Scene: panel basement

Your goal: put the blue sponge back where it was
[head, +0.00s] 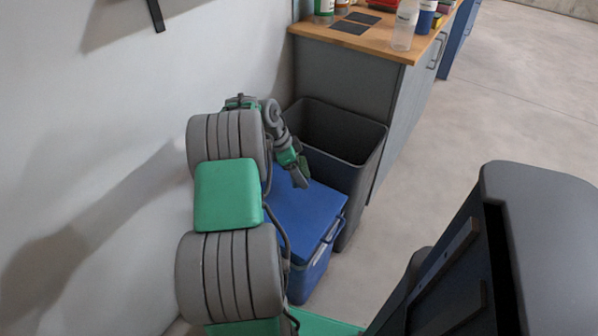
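I cannot make out a blue sponge anywhere in the head view. My gripper (299,176) is at the end of my arm, which reaches along the wall and points down over a blue box with a flat blue lid (305,215). The gripper is small and dark here and seen partly from behind. I cannot tell whether its fingers are open or shut, or whether they hold anything. My arm hides the left part of the blue box.
An open dark grey bin (372,165) stands between the blue box and a grey cabinet (345,75) with a wooden top. Concrete floor (510,90) is clear at right.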

